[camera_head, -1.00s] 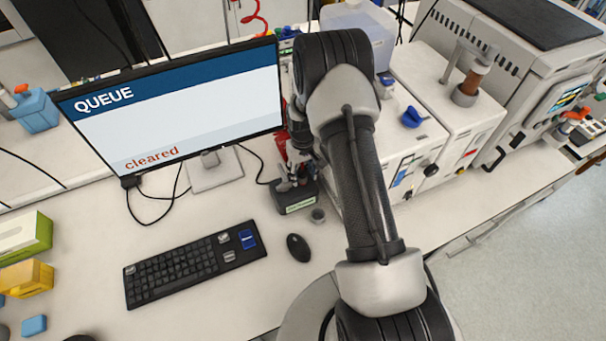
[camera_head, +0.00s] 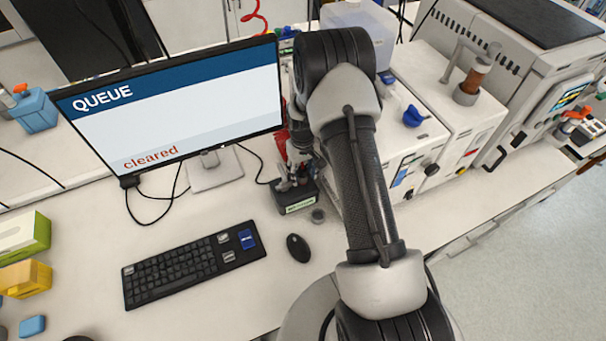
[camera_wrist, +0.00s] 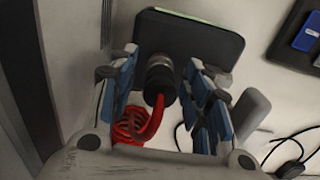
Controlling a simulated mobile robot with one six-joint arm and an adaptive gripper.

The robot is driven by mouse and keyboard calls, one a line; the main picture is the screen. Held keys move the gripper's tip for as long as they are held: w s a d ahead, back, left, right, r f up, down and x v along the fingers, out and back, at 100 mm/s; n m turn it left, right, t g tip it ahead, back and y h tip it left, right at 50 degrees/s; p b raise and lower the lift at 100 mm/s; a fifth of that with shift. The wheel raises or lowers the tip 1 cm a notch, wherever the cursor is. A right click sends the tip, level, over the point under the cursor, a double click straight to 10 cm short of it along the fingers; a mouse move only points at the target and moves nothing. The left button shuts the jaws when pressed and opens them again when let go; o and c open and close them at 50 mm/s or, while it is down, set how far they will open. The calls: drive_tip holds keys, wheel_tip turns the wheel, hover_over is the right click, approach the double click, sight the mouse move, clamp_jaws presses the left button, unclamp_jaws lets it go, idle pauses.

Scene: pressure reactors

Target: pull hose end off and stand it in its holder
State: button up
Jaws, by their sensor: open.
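The black hose end (camera_wrist: 160,85) with a metal collar is in the middle of the wrist view, and its red coiled hose (camera_wrist: 135,125) curls below it. My gripper (camera_wrist: 161,64) is open, with a blue-padded finger on either side of the hose end. The collar end meets or overlaps a dark block with a pale green edge (camera_wrist: 192,36); how deep it sits cannot be told. In the head view my gripper (camera_head: 288,182) is low over this dark block with a green label (camera_head: 298,205), and the hose end is mostly hidden.
A monitor (camera_head: 180,100) reading "QUEUE" and "cleared" stands left of my arm. A keyboard (camera_head: 190,267) and mouse (camera_head: 298,248) lie in front. White instrument cabinets (camera_head: 415,155) stand close on the right.

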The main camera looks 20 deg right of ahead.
sight(303, 168)
clamp_jaws()
idle(0.7)
drive_tip(key=shift+r, duration=0.1)
drive_tip(key=shift+r+p, duration=1.45)
drive_tip(key=shift+r, duration=1.5)
